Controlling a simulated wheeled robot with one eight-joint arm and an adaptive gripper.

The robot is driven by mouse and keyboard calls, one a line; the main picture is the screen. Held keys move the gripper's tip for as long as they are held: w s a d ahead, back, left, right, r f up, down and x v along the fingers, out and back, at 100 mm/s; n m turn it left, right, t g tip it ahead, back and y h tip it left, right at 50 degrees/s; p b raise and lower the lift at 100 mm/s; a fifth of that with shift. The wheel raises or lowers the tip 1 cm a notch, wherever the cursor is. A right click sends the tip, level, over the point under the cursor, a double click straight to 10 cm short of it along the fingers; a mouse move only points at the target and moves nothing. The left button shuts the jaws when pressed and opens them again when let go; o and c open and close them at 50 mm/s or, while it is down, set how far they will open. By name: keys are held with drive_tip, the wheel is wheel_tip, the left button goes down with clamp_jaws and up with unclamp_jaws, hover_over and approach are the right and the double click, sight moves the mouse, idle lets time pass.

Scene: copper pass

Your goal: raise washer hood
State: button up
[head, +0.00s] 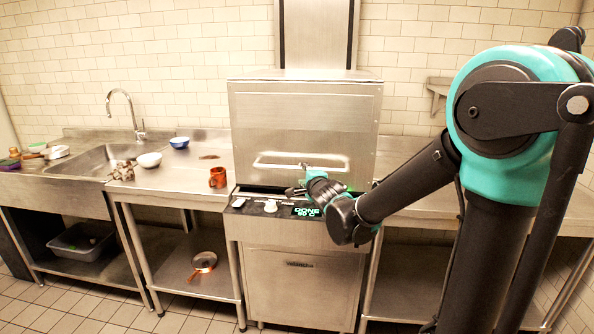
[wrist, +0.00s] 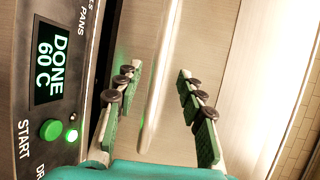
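The washer hood (head: 300,105) is a steel box that sits low on the dish washer, with a dark gap between it and the control panel (head: 270,206). Its handle (head: 270,166) is a pale horizontal bar low on the hood's front. My gripper (wrist: 158,73) is at the handle, a little right of its middle in the head view. In the wrist view the fingers are open and spread, and the handle (wrist: 163,70) runs between them without visible contact on either finger. The display (wrist: 50,62) reads DONE 60 C, beside a green start button (wrist: 52,130).
Left of the washer, a steel counter (head: 190,180) holds a copper mug (head: 217,177), a white bowl (head: 149,160) and a blue bowl (head: 180,142). A sink (head: 95,160) lies farther left. A copper pan (head: 204,261) is on the lower shelf. A wall shelf (head: 437,90) is at right.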

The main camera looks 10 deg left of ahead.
sight(298, 170)
drive_tip(key=x, duration=0.9)
drive_tip(key=shift+w+f, duration=0.1)
drive_tip(key=shift+w, duration=0.2)
clamp_jaws()
